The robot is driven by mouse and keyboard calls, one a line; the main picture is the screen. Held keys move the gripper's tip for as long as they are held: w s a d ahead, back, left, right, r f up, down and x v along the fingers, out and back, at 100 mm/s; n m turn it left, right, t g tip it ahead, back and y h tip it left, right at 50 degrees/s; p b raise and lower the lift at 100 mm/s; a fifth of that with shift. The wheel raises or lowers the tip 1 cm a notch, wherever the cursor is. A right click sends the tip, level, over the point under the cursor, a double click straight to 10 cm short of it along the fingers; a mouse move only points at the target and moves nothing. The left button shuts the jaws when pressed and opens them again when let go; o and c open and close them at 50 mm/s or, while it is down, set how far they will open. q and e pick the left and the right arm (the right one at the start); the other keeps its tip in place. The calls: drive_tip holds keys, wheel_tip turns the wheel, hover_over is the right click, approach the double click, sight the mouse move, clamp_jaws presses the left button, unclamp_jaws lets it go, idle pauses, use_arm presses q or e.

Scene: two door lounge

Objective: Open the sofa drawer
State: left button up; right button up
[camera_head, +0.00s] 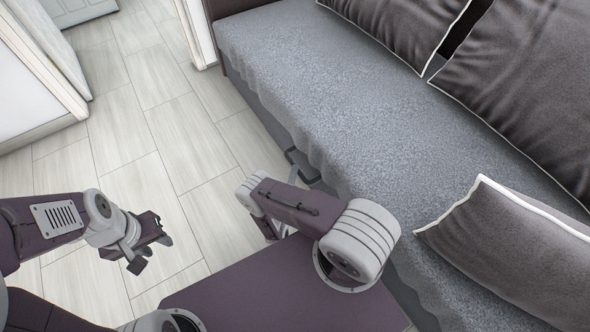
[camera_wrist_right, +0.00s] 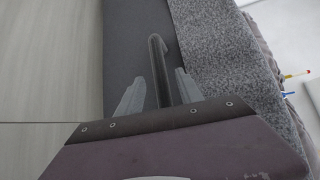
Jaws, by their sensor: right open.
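The sofa (camera_head: 310,90) has a grey speckled cover that hangs over its front edge. In the right wrist view, the dark grey drawer front (camera_wrist_right: 128,40) runs beside the floor, with a bar handle (camera_wrist_right: 157,60) standing out from it. My right gripper (camera_wrist_right: 156,80) is open, with one finger on each side of the handle. I cannot tell if either finger touches it. In the head view, my right arm hides most of this gripper and the handle. My left gripper (camera_head: 152,250) is open and empty above the floor, away from the sofa.
Dark grey cushions (camera_head: 400,28) with white piping lie on the sofa. Pale tiled floor (camera_head: 150,110) is clear to the left of the sofa. A white door frame (camera_head: 195,35) stands near the sofa's far end. Small coloured sticks (camera_wrist_right: 297,74) show at the right of the wrist view.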

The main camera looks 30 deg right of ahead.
drive_tip(key=b+x, duration=0.1)
drive_tip(key=x, duration=0.3)
drive_tip(key=shift+w+d, duration=0.15)
drive_tip(key=shift+w, duration=0.15)
clamp_jaws()
drive_tip(key=shift+s+f, duration=0.1)
idle(1.0)
